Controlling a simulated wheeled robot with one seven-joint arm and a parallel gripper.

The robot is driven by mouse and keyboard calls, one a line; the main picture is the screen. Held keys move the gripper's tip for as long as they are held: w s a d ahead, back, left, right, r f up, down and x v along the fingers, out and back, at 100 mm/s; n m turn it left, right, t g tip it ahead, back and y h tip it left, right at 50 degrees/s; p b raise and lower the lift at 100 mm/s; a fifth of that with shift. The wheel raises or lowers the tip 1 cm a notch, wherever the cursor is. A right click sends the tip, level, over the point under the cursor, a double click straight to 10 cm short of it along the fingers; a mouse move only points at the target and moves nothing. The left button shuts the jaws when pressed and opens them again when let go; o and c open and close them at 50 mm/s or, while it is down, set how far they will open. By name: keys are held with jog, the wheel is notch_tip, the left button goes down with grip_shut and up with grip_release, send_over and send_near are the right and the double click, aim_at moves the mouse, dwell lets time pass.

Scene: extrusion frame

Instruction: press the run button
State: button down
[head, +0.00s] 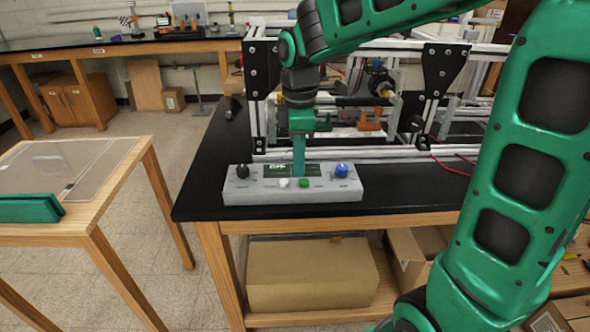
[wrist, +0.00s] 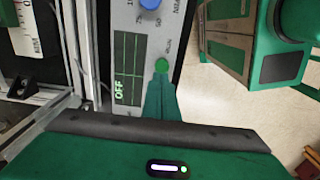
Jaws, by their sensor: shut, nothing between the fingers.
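A grey control box (head: 325,193) lies near the front edge of the black-topped bench. It has a green button (head: 304,183), a white button (head: 284,183), a black knob (head: 242,171) and a blue knob (head: 342,170). The green button also shows in the wrist view (wrist: 162,65), beside a display (wrist: 130,75) reading OFF; its label is too small to read surely. My gripper (head: 299,174) is shut and empty, pointing down at the box. In the wrist view its fingertips (wrist: 160,80) appear just beside the green button; I cannot tell whether they touch it.
An aluminium extrusion frame (head: 370,152) with mechanisms stands right behind the box. Red cables (head: 450,165) lie to its right. A separate wooden table (head: 75,165) stands at the left, with floor between. A cardboard box (head: 310,275) sits on the shelf below.

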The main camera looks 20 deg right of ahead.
aim_at(292, 183)
jog(key=shift+f, duration=1.05)
